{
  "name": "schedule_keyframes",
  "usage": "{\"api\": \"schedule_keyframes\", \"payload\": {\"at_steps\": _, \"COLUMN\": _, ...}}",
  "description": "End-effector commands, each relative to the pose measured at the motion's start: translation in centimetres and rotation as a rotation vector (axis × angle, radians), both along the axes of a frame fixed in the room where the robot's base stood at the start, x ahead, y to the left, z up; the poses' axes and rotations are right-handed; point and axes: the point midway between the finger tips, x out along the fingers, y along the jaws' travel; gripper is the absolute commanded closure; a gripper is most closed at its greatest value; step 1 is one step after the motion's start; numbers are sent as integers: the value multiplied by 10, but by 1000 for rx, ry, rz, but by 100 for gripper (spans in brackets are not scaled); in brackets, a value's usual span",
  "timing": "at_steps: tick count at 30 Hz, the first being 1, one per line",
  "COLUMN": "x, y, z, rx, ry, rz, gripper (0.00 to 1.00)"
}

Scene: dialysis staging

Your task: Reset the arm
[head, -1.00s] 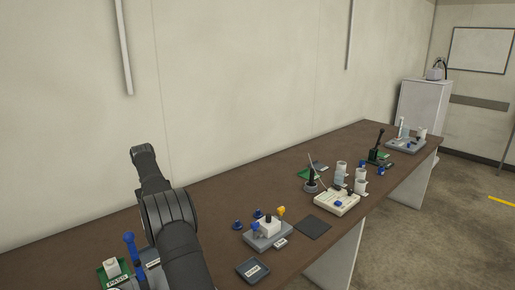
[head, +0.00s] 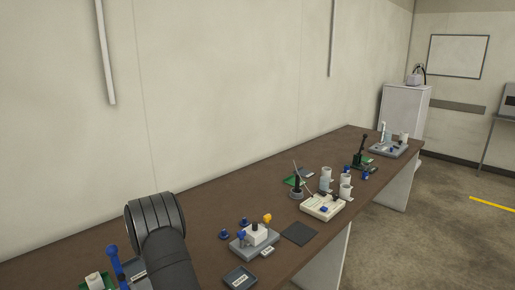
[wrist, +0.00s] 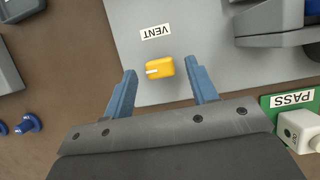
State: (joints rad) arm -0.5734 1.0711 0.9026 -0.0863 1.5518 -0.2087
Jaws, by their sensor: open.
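My gripper (wrist: 163,88) shows in the wrist view with its two blue fingers apart. It is open and nothing is gripped. A yellow knob (wrist: 160,67) with a white mark lies between the fingertips in the picture, on a grey plate (wrist: 200,25) below a label reading VENT (wrist: 155,32). I cannot tell the height of the fingers above the knob. In the head view my dark arm (head: 160,235) rises at the lower left, and the gripper itself is out of view there.
A brown bench (head: 185,195) runs along the wall. A grey station (head: 254,243), a dark mat (head: 299,233), a cream tray (head: 322,208) and a far grey tray (head: 388,150) stand on it. In the wrist view, a green PASS plate (wrist: 292,100) and a blue piece (wrist: 28,123) flank the gripper.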

Motion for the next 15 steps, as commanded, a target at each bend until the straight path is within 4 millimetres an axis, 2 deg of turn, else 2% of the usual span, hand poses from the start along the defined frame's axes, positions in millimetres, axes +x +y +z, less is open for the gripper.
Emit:
{"api": "schedule_keyframes", "payload": {"at_steps": 5, "x": -3, "y": -3, "z": -9, "rx": 0, "ry": 0, "rz": 0, "gripper": 47}}
{"api": "schedule_keyframes", "payload": {"at_steps": 15, "x": -3, "y": -3, "z": -10, "rx": 0, "ry": 0, "rz": 0, "gripper": 47}}
